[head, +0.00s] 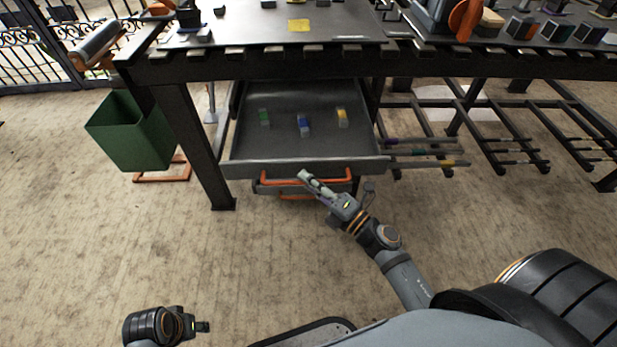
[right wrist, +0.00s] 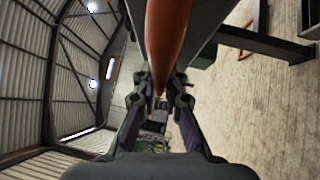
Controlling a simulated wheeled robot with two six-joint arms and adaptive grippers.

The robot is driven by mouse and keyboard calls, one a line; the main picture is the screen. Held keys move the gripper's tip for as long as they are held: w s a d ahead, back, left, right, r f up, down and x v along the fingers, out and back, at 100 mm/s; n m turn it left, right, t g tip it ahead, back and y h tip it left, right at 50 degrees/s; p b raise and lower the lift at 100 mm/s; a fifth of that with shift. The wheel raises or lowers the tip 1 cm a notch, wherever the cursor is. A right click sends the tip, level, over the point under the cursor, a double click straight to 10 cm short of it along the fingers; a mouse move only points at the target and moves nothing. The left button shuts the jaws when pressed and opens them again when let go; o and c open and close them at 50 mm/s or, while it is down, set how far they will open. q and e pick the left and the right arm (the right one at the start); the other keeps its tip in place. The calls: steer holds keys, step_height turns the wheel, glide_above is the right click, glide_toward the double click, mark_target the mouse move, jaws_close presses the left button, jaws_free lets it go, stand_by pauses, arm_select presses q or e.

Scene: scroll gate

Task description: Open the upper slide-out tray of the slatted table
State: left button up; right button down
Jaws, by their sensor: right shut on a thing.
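The upper slide-out tray (head: 285,163) of the dark slatted table (head: 270,68) is pulled out toward me, and its inside shows. Its orange handle (head: 283,181) runs along the front. My right gripper (head: 306,177) is at the handle and shut on it. In the right wrist view the orange handle bar (right wrist: 164,50) runs between the fingers of the right gripper (right wrist: 159,88). A lower tray (head: 262,188) with an orange handle lies beneath, mostly hidden. My left arm (head: 160,327) shows at the bottom left, low and away from the table; its fingers are not clear.
A green, a blue (head: 304,124) and a yellow item lie in the tray. Rods and rails (head: 425,155) stand right of the tray. The floor in front is clear.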

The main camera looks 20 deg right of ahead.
steer(key=c, duration=1.4)
jaws_free()
steer(key=v, duration=1.2)
